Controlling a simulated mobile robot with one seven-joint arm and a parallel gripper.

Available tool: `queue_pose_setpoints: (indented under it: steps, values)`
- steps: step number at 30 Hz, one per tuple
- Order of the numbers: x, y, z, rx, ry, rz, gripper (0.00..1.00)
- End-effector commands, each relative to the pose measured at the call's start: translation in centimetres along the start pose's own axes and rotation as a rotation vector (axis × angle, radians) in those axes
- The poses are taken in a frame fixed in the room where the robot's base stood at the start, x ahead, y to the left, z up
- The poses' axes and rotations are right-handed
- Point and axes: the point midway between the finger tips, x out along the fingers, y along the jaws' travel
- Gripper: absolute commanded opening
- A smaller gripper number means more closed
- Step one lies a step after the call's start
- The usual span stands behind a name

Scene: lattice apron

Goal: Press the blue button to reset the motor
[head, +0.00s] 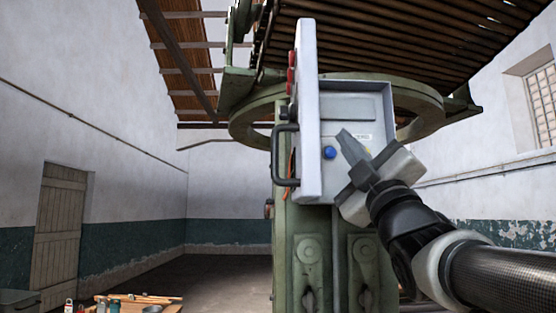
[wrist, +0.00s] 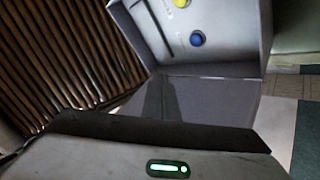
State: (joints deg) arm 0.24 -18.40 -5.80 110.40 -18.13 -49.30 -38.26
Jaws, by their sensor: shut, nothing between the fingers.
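The blue button (head: 329,153) sits on the inner panel of an open grey control box (head: 350,105), low on its left side in the head view. In the wrist view the blue button (wrist: 197,39) is at the upper middle, with a yellow button (wrist: 181,3) near it at the top edge. My gripper (head: 345,136) is shut and empty. Its tip appears just right of the blue button in the head view; the gap in depth is hard to judge. The fingers hide part of the panel's lower right.
The box door (head: 307,110) stands open on the left, with a black handle (head: 285,155). The box is fixed to a green machine column (head: 309,262) under a round green ring (head: 425,112). A low table (head: 140,299) with small items stands at lower left.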

Motion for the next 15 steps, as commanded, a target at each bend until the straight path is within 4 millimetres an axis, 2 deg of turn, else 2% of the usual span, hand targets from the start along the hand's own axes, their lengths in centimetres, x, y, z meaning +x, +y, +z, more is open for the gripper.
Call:
queue_pose_setpoints:
  steps: [12,15]
  values:
    - [4.0,-2.5,2.6,0.001,-0.004,-0.004,0.00]
    - [4.5,-3.4,3.4,0.001,-0.002,-0.001,0.00]
